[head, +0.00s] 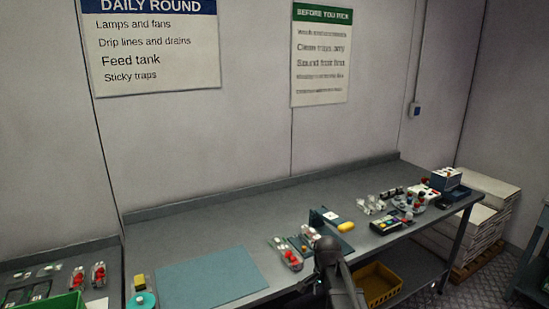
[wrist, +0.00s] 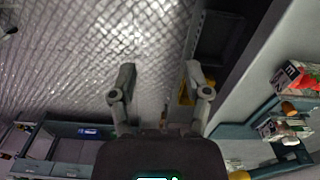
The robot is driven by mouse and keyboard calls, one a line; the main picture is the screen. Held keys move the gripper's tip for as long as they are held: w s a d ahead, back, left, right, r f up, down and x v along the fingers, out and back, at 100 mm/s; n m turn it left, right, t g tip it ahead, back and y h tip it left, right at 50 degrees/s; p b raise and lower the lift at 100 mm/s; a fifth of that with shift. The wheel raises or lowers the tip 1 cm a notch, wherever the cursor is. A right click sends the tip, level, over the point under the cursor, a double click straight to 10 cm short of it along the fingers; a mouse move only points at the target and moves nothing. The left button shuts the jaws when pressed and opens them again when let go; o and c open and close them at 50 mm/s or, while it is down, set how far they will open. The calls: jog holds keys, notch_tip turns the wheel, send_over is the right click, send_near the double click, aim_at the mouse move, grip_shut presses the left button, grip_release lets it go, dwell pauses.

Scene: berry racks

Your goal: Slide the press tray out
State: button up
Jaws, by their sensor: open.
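My gripper (wrist: 161,78) is open in the wrist view, its two fingers spread apart with nothing between them. The patterned metal floor shows behind it, and the bench edge is to its right. In the head view my dark arm stands at the bench's front edge and hides part of what lies behind it. A small dark blue stand (head: 321,216) with a white label is on the bench just behind my arm. I cannot tell whether it is the press, and no press tray can be made out clearly.
The grey bench (head: 270,212) runs along the wall. A teal mat (head: 212,279) lies at its left, with a clear punnet of red berries (head: 291,259) beside my arm. Several small items crowd the right end. A yellow crate (head: 378,283) sits under the bench.

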jog(key=s+d+f+n+b, duration=0.2)
jog(key=s+f+n+b, duration=0.2)
jog(key=s+n, duration=0.6)
jog(key=shift+s+f+n, duration=0.35)
jog(key=shift+s+n, duration=0.05)
jog(key=shift+s, duration=0.8)
jog(key=shift+a, duration=0.15)
dwell(0.7)
